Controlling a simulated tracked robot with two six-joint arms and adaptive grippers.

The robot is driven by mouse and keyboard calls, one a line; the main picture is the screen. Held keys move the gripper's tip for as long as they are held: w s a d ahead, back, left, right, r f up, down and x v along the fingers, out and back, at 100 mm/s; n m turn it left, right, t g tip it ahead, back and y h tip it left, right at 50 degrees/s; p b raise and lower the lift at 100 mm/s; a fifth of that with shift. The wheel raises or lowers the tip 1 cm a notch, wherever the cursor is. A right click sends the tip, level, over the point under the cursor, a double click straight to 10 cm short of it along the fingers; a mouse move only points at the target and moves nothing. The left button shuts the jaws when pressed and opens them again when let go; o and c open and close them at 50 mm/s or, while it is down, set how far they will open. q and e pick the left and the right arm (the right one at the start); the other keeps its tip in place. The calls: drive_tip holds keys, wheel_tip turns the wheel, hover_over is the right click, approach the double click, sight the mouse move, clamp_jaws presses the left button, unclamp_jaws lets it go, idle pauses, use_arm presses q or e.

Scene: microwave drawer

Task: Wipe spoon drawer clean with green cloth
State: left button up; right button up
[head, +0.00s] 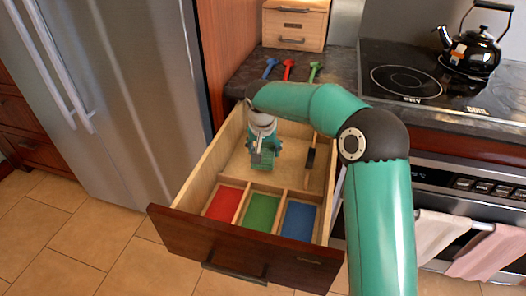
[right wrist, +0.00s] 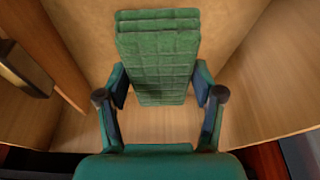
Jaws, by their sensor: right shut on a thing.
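The spoon drawer (head: 240,248) is pulled open, with a large bare rear section and red (head: 224,202), green (head: 262,211) and blue (head: 299,221) compartments at its front. My right gripper (head: 264,149) reaches down into the rear section and is shut on the folded green cloth (head: 262,160). In the right wrist view the cloth (right wrist: 158,50) sits between the two fingers (right wrist: 160,88), over the pale wooden floor. Whether it presses on the floor is hard to tell. My left gripper is out of view.
Blue (head: 270,67), red (head: 289,69) and green (head: 315,71) spoons lie on the dark counter behind the drawer. A black-ended object (head: 310,158) is by the drawer's right divider. A kettle (head: 473,50) stands on the stove; towels (head: 440,238) hang at right.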

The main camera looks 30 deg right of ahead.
wheel_tip(320, 180, up, 19)
drive_tip(key=p, duration=1.4)
